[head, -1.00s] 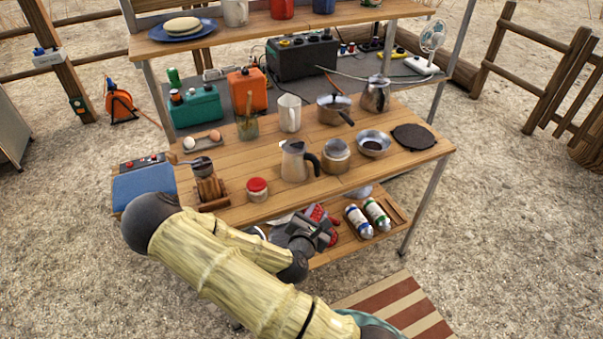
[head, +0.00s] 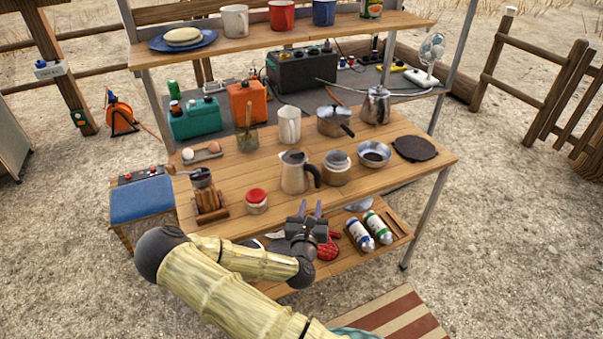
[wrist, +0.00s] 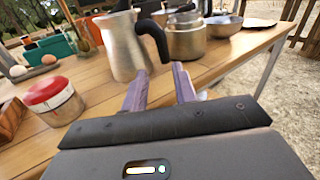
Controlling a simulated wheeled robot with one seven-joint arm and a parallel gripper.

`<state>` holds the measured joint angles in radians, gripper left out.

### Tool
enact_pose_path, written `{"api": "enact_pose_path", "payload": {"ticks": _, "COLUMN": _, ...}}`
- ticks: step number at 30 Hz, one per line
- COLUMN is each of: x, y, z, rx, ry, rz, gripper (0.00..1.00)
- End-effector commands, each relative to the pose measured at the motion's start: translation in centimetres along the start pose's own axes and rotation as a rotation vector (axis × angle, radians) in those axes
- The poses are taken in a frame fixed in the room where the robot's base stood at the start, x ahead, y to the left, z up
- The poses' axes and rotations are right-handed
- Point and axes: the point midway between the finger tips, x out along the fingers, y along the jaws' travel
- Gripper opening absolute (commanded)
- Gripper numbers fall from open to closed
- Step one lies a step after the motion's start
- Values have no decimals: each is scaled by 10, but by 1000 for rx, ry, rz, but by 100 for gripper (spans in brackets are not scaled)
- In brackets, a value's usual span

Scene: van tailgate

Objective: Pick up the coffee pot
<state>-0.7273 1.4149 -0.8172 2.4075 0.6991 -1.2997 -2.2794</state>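The coffee pot (head: 294,177) is a silver metal pot with a black handle on its right side. It stands upright near the front middle of the wooden table. In the wrist view the pot (wrist: 122,48) is ahead and a little left, its handle above the gap between my fingers. My gripper (head: 310,208) is at the table's front edge, in front of the pot and apart from it. In the wrist view my gripper's (wrist: 158,84) two purple-grey fingers are apart with nothing between them.
A red-lidded jar (head: 256,201) stands left of the pot, a metal jar (head: 337,168) close on its right. A steel bowl (head: 374,154), a saucepan (head: 335,122), a white pitcher (head: 289,125) and another metal pot (head: 376,106) surround it. A lower shelf holds bottles (head: 360,236).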

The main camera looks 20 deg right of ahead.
Motion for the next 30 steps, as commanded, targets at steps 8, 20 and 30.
{"api": "enact_pose_path", "payload": {"ticks": 8, "x": 50, "y": -1, "z": 2, "rx": 4, "ry": -1, "rz": -1, "gripper": 28}}
{"api": "enact_pose_path", "payload": {"ticks": 20, "x": 74, "y": -4, "z": -1, "rx": 0, "ry": 2, "rz": -7, "gripper": 28}}
{"api": "enact_pose_path", "payload": {"ticks": 30, "x": 93, "y": -2, "z": 1, "rx": 4, "ry": -1, "rz": 0, "gripper": 28}}
